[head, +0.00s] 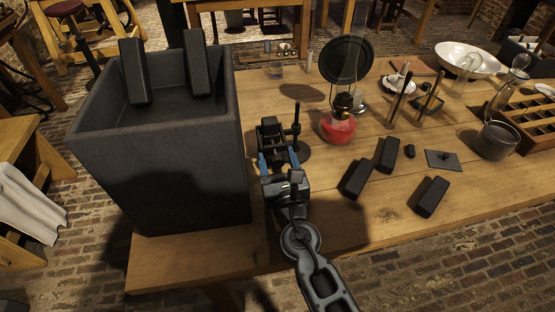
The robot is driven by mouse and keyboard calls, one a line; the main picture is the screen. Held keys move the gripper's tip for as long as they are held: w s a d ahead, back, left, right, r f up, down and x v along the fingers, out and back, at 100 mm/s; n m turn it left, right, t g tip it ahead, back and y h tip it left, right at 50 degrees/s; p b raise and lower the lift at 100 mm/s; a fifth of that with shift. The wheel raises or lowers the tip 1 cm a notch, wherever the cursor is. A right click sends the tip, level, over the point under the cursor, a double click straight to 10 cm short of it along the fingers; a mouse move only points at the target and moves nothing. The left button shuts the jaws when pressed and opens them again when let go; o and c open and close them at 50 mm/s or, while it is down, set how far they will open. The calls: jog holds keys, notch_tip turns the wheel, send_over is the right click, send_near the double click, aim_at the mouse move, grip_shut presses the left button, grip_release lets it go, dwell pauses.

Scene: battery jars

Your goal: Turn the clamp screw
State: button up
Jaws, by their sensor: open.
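My gripper (278,162) reaches over the near part of the wooden table, its two blue-tipped fingers spread apart. Just beyond the fingertips stands a small black clamp-like device (270,130). A thin upright post (296,118) on a round dark base (299,151) is beside it on the right. The clamp screw itself is too small and dark to make out. The gap between the fingers shows nothing clearly held, and I cannot tell whether the fingers touch the device.
A large dark box (165,165) with two black blocks in its top stands close on the left. A red lamp (337,126) with a round black disc (346,60) stands to the right. Several black blocks (428,196) lie at the right front. The table's front edge is bare.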

jog(key=shift+c, duration=0.2)
jog(key=c, duration=1)
jog(key=shift+m, duration=0.6)
jog(key=o, duration=1)
jog(key=shift+o, duration=0.2)
jog(key=v, duration=0.7)
jog(key=shift+s+d, duration=0.1)
jog(key=shift+s, duration=0.3)
